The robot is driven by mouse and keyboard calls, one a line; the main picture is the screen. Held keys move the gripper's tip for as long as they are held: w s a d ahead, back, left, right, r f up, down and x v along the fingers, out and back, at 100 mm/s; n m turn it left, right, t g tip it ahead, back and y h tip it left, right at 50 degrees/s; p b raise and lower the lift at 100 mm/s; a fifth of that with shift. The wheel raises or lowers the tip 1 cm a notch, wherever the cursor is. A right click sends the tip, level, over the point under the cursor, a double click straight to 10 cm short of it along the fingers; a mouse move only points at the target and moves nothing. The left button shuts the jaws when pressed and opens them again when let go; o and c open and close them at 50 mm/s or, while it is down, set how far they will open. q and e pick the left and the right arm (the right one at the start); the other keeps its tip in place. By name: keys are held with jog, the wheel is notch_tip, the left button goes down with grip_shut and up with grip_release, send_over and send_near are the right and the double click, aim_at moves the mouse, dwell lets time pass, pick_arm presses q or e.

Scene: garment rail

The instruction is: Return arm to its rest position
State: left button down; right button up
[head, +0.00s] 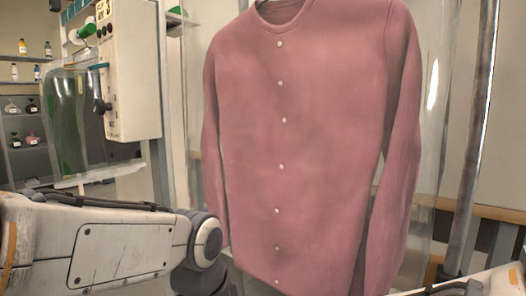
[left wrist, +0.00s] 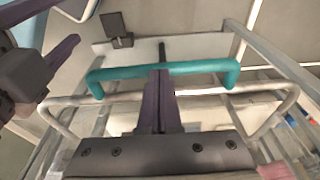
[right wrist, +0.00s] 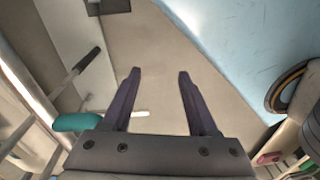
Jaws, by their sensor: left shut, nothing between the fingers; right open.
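My left gripper (left wrist: 160,72) is shut and empty in the left wrist view; its fingers meet in front of a teal bar (left wrist: 205,67). I cannot tell whether they touch it. My right gripper (right wrist: 158,74) is open in the right wrist view, with nothing between its fingers. Purple fingers and a dark body of another gripper show at the left edge of the left wrist view. In the head view, a link of my arm comes in from the lower left, and its gripper is out of sight.
A pink buttoned garment (head: 300,130) hangs in front of me in the head view. A metal post (head: 474,140) stands to its right. A white wall box (head: 130,75) and shelves with bottles (head: 27,110) are at the left. A pale metal rail (left wrist: 70,122) runs by the teal bar.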

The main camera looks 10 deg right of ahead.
pick_arm(q)
jog(key=s+a+f+n+g+p, duration=0.1)
jog(key=s+a+p, duration=0.1)
jog(key=s, duration=0.5)
jog(key=s+a+f+n+g+p, duration=0.1)
jog(key=s+a+f+p, duration=0.1)
jog(key=s, duration=0.5)
notch_tip(320, 180, up, 35)
jog(key=p, duration=3.4)
jog(key=shift+w+a+f+y, duration=0.15)
jog(key=shift+w+a+y, duration=0.05)
jog(key=shift+w+y, duration=0.1)
